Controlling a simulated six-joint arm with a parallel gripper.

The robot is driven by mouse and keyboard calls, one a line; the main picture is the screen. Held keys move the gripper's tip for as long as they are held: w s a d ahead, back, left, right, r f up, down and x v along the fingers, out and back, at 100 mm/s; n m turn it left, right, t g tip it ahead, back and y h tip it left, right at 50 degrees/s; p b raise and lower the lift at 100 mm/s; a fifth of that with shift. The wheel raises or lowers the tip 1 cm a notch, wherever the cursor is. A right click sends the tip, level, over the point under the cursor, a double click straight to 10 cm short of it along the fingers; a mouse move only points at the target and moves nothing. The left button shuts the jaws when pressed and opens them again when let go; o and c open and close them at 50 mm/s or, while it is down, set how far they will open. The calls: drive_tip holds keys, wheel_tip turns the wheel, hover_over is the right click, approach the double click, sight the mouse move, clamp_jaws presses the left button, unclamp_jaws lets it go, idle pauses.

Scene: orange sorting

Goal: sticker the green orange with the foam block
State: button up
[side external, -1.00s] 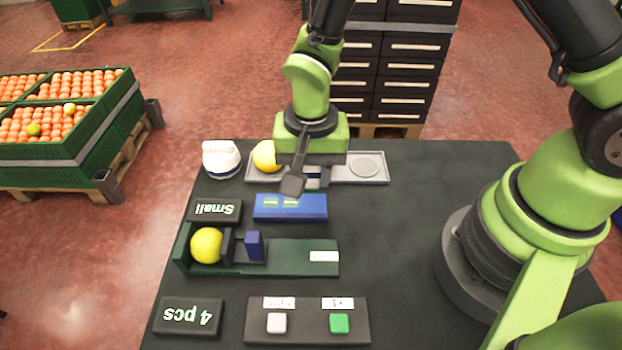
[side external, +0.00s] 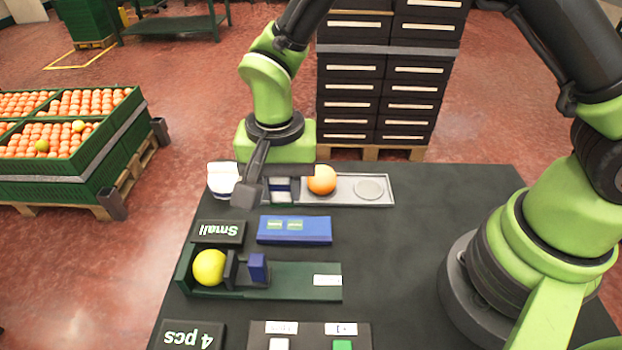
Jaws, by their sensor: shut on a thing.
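My gripper (side external: 267,190) hangs low over the left part of the grey tray (side external: 345,202), one grey finger toward the camera. It is shut on a small dark blue and pale piece, which I take to be the foam block (side external: 282,194); the finger and gripper body hide part of it. The yellow-green orange (side external: 210,268) sits in the dark green gauge (side external: 310,270) at its left end, against a dark stop. A blue holder (side external: 293,236) with two small green-marked stickers (side external: 284,225) lies between tray and gauge.
An orange-coloured fruit (side external: 322,180) sits mid-tray, beside an empty round seat (side external: 369,188). A white item (side external: 222,178) is partly behind my gripper. Signs reading Small (side external: 218,233) and 4 pcs (side external: 190,336) and a button box (side external: 312,329) lie nearby.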

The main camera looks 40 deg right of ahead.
wheel_tip(320, 180, up, 4)
drive_tip(key=f, duration=0.1)
hover_over(207, 259)
drive_tip(key=shift+f, duration=2.65)
drive_tip(key=shift+f, duration=0.65)
wheel_tip(207, 259, up, 7)
idle(0.6)
drive_tip(key=shift+w+d, duration=0.1)
